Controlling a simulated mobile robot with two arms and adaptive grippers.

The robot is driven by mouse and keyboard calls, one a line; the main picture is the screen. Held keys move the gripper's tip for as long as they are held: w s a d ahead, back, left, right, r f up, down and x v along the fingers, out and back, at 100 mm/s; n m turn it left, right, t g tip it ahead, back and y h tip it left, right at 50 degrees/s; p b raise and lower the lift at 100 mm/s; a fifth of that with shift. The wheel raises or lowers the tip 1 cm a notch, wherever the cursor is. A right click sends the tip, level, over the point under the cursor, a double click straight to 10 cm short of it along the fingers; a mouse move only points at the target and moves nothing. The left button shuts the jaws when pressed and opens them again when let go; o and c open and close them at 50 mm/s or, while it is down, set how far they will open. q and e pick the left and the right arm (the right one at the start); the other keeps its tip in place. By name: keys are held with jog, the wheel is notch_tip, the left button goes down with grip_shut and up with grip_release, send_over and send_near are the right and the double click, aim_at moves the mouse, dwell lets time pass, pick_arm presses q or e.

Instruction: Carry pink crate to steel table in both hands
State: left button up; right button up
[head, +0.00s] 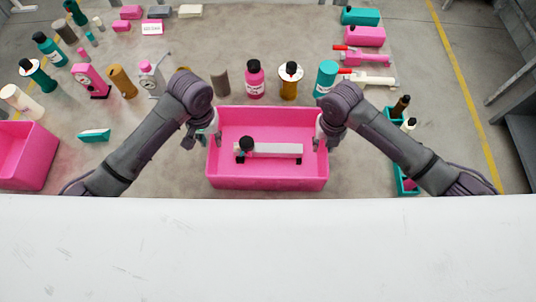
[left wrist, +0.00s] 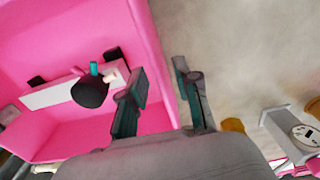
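The pink crate (head: 268,184) stands upright in front of me in the head view, with a pale grey bar-shaped part with a black knob (head: 270,150) inside. My left gripper (head: 207,138) is at the crate's left wall. In the left wrist view its two fingers (left wrist: 158,85) are apart, one inside the crate (left wrist: 95,135) and one outside, with the wall between them. My right gripper (head: 321,140) is at the right wall; its fingers are too small and hidden to judge. I cannot tell which surface is the steel table.
A pink bottle (head: 255,80), an amber bottle (head: 289,82) and a teal cylinder (head: 326,76) stand just behind the crate. Another pink crate (head: 28,155) is at the left edge. Teal bins (head: 401,180) are at the right.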

pick_arm(q)
notch_tip(320, 180, up, 5)
jog(key=shift+r, duration=0.35)
pick_arm(e)
jog(key=shift+r, duration=0.1)
notch_tip(320, 180, up, 12)
jog(key=shift+f, duration=0.1)
dwell(0.5)
